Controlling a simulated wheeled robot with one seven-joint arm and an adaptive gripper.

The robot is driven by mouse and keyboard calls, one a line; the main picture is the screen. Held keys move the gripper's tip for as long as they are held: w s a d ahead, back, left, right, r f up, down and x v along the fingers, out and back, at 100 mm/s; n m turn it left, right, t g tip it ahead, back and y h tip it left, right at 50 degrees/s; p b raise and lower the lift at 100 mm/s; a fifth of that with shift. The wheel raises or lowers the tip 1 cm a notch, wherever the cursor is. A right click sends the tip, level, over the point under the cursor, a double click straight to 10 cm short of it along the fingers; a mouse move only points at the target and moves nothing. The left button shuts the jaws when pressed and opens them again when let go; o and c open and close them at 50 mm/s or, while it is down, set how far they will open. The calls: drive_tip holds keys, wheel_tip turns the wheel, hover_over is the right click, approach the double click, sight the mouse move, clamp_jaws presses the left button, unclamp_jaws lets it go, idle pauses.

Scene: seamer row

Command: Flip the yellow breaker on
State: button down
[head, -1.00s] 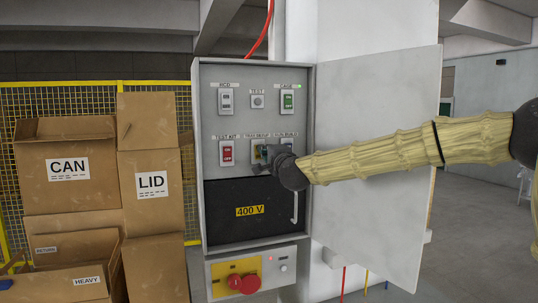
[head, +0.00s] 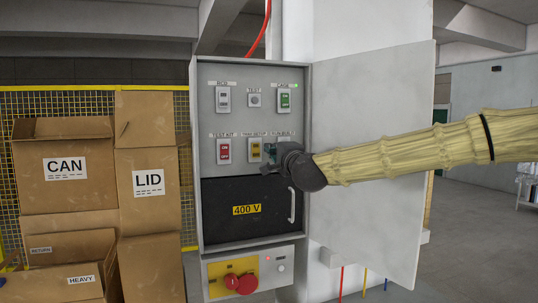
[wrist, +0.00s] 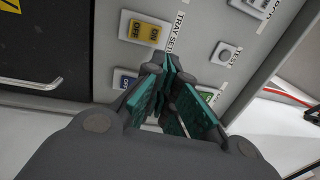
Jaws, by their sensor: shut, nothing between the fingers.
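The yellow breaker (head: 255,147) is in the lower row of the grey panel, under a label that reads like TRAY SETUP. It also shows in the wrist view (wrist: 147,29), with ON and OFF on its rocker; I cannot tell which way it is tipped. My gripper (head: 268,160) is just right of it and slightly lower, in front of the panel. In the wrist view my gripper's teal-padded fingers (wrist: 168,68) are shut and empty, apart from the yellow breaker. They partly hide the switches behind them.
A red breaker (head: 224,151) is left of the yellow one. A bluish breaker (wrist: 125,78) is close beside the fingers. A green switch (head: 285,101) and a test button (head: 255,100) are above. The open cabinet door (head: 375,110) stands behind my arm. A red knob (head: 246,284) is below.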

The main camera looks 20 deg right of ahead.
drive_tip(key=shift+s+r+b, duration=0.2)
drive_tip(key=shift+s+b, duration=0.15)
drive_tip(key=shift+s, duration=0.95)
drive_tip(key=shift+s+r+b, duration=0.2)
drive_tip(key=shift+s+b, duration=0.15)
drive_tip(key=shift+s, duration=0.9)
